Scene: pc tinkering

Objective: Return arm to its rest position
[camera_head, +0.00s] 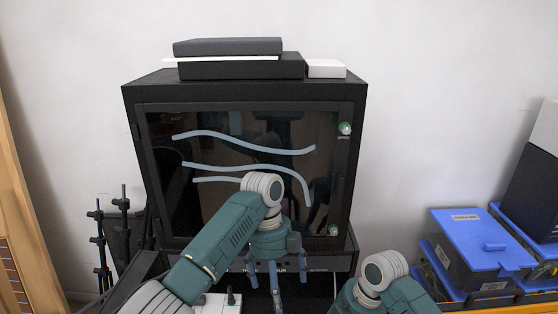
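My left arm comes in from the lower left, and its gripper (277,280) hangs fingers down in front of the lower part of a black cabinet (141,180). Its blue fingers are spread apart, and I see nothing held between them. Whether it touches anything below cannot be told. My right arm shows at the bottom, right of centre, in front of the cabinet's lower right corner. Its gripper is below the picture's edge.
The cabinet has a dark glass door with pale blue wavy strips. Flat dark boxes (240,66) and a white box (326,68) lie on top. Black stands (99,245) are at left. Blue-lidded bins (466,232) stand at right. A small white item (215,302) lies near the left gripper.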

